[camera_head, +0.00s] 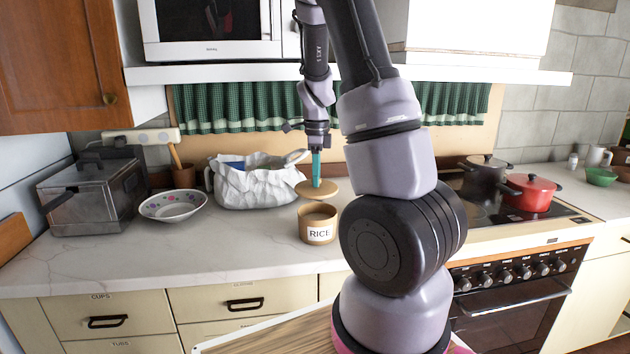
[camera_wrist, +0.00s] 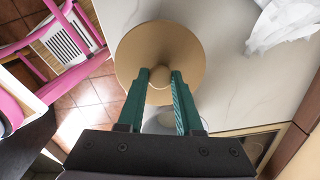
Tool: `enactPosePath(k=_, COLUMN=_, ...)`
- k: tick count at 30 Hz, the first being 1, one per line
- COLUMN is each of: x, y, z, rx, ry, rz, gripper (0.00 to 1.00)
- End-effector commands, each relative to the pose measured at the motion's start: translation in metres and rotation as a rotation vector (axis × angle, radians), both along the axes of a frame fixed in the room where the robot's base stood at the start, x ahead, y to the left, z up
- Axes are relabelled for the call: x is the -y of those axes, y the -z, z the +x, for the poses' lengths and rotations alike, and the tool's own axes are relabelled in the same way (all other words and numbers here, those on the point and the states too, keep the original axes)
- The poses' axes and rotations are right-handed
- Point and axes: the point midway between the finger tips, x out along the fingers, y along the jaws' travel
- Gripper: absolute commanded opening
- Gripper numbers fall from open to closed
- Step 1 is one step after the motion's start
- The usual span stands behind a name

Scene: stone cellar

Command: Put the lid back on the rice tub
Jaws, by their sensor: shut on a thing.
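The rice tub (camera_head: 318,228) is a round tan tub with a white RICE label, standing open and upright on the counter near its front edge. My gripper (camera_head: 316,180) is just above it, pointing down. Its teal fingers are shut on the knob of the round tan lid (camera_head: 327,189). The lid hangs roughly level over the tub, with a gap between them. In the wrist view the lid (camera_wrist: 185,50) is a tan disc with its knob between the fingertips (camera_wrist: 161,78). The lid hides the tub in that view.
A crumpled white bag (camera_head: 250,186) stands behind and left of the tub, with a patterned bowl (camera_head: 171,204) and a metal box (camera_head: 92,195) further left. A red pot (camera_head: 530,193) and a dark pot (camera_head: 484,178) sit on the hob at right.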

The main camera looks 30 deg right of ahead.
Motion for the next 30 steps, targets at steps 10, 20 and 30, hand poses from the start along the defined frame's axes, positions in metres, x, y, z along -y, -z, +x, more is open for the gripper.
enactPosePath(k=10, x=0.000, y=0.025, z=-0.001, rx=-0.003, ry=0.007, rz=-0.001, gripper=0.00)
enactPosePath(k=20, x=0.000, y=0.054, z=0.000, rx=-0.001, ry=0.005, rz=0.000, gripper=0.00)
enactPosePath(k=30, x=0.000, y=0.064, z=0.000, rx=-0.001, ry=0.005, rz=-0.001, gripper=0.00)
